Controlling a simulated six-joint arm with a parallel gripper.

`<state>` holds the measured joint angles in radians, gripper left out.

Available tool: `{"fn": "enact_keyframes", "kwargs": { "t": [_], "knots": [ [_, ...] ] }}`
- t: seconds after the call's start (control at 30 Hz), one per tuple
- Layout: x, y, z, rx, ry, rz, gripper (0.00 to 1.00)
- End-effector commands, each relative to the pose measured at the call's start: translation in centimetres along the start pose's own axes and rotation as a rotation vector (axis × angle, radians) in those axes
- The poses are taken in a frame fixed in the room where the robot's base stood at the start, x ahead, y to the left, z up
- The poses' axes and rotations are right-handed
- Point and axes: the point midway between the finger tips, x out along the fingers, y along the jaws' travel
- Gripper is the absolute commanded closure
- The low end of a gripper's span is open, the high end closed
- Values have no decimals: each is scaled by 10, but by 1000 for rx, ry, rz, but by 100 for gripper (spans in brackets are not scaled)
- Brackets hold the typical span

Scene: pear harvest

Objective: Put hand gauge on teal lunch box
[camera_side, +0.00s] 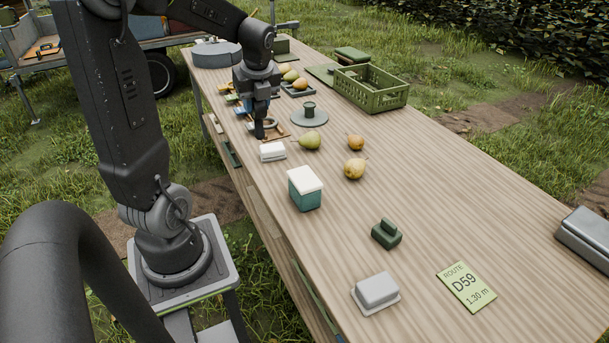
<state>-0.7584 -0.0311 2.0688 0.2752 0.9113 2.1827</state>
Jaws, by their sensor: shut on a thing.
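The teal lunch box (306,195) has a white lid and stands on the wooden table, near its left edge. My gripper (260,132) points down beyond the box, low over the table. It is shut on what looks like the hand gauge (271,123), a small grey ring beside the fingers. The fingers hide part of it, and I cannot tell whether it still touches the table.
A small white box (272,151) lies between my gripper and the lunch box. Pears (309,140) lie to the right, near a round grey stand (309,116). A green crate (371,88) stands farther back. The table is mostly clear right of the lunch box.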

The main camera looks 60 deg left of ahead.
Motion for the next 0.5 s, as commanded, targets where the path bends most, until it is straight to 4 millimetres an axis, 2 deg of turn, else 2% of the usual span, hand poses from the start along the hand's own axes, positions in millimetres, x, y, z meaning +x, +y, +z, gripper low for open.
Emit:
{"fn": "enact_keyframes", "kwargs": {
  "t": [0.07, 0.17, 0.5],
  "knots": [
    [2, 0, -4, 1, 0, 0, 96],
    [8, -11, -15, 6, 2, 1, 96],
    [38, -72, -66, 6, 1, 1, 96]
  ]
}}
